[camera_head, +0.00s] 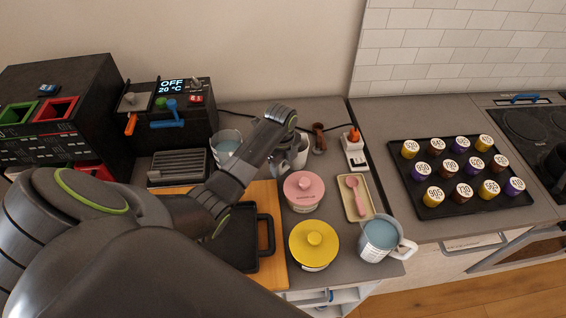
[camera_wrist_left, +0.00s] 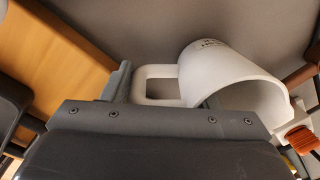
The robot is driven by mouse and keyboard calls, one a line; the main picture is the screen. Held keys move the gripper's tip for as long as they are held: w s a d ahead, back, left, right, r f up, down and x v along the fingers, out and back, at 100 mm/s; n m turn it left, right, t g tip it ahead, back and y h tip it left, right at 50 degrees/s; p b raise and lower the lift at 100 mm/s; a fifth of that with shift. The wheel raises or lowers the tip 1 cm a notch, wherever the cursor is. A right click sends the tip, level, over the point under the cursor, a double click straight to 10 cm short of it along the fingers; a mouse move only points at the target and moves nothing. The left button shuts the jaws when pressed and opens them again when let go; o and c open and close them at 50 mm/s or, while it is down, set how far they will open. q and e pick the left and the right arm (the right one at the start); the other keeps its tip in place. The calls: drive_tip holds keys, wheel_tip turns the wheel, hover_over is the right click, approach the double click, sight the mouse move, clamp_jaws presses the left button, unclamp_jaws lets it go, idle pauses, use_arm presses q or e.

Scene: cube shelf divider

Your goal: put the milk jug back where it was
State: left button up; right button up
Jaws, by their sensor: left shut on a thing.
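My left gripper (camera_head: 284,152) is shut on the handle of a white jug, the milk jug (camera_head: 301,158), behind the pink-lidded pot. My forearm and wrist hide part of this in the head view. In the left wrist view the milk jug (camera_wrist_left: 215,68) has its handle at the gripper's grey finger (camera_wrist_left: 122,84); its open mouth shows and its inside looks empty. Whether its base touches the counter I cannot tell. My right gripper is not in view.
A pink-lidded pot (camera_head: 304,190), a yellow-lidded pot (camera_head: 314,243), a tray with a pink spoon (camera_head: 357,195) and a blue-filled jug (camera_head: 380,238) stand close by. A black pan (camera_head: 240,240) lies on a wooden board (camera_head: 272,268). A white holder (camera_head: 354,152) is right of the milk jug.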

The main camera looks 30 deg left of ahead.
use_arm(q)
drive_tip(key=o, duration=0.9)
drive_tip(key=shift+f, duration=0.1)
wheel_tip(320, 180, up, 7)
drive_tip(key=shift+a+r+b, duration=0.1)
drive_tip(key=shift+r+b, duration=0.05)
drive_tip(key=shift+b, duration=0.9)
wheel_tip(320, 180, up, 4)
drive_tip(key=shift+s+f+p, duration=0.1)
drive_tip(key=shift+s+p, duration=0.05)
drive_tip(key=shift+p, duration=1.1)
drive_tip(key=shift+r+p, duration=0.6)
drive_tip(key=shift+p, duration=0.05)
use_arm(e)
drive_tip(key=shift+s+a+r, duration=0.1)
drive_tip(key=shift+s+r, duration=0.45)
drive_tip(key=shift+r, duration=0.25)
